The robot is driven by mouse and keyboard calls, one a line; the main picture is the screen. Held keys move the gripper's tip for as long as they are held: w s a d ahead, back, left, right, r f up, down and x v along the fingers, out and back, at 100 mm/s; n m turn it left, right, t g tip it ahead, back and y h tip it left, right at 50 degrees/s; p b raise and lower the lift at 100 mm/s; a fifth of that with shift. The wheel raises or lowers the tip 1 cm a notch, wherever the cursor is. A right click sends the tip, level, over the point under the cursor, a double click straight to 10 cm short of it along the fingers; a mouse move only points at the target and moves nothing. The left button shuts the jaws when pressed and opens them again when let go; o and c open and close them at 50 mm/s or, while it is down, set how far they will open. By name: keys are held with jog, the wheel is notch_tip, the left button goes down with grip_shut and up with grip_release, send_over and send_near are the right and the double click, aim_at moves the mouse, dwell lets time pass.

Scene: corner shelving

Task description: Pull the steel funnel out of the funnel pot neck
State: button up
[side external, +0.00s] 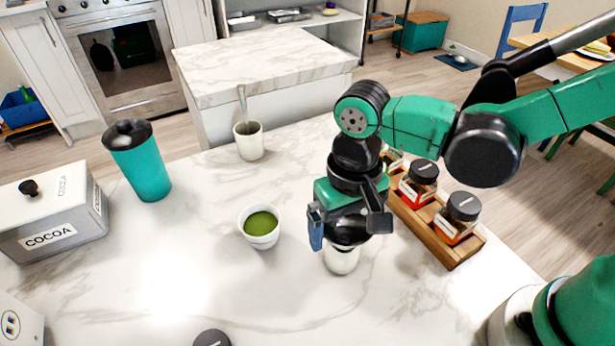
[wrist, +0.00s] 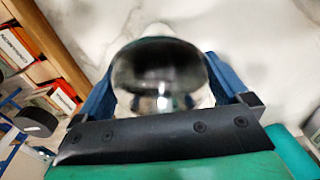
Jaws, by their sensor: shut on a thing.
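The steel funnel (wrist: 160,75) is a shiny, dark-reflecting bowl between my two blue-padded fingers in the wrist view. My gripper (side external: 346,231) is shut on it and points down. In the side view the funnel (side external: 348,238) shows as a dark rounded shape under the gripper. The white funnel pot (side external: 341,262) stands on the marble counter directly below it. The funnel overlaps the pot's top there, and I cannot tell whether its spout is inside the neck. In the wrist view the funnel hides most of the pot.
A wooden rack (side external: 452,252) of spice jars stands close on the right. A white cup (side external: 260,241) with green contents is to the left. Behind are a cup (side external: 248,152) holding a utensil and a teal tumbler (side external: 139,165). A cocoa box (side external: 50,222) is far left.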

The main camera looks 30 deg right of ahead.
aim_at(344, 236)
jog(key=shift+r, duration=2.45)
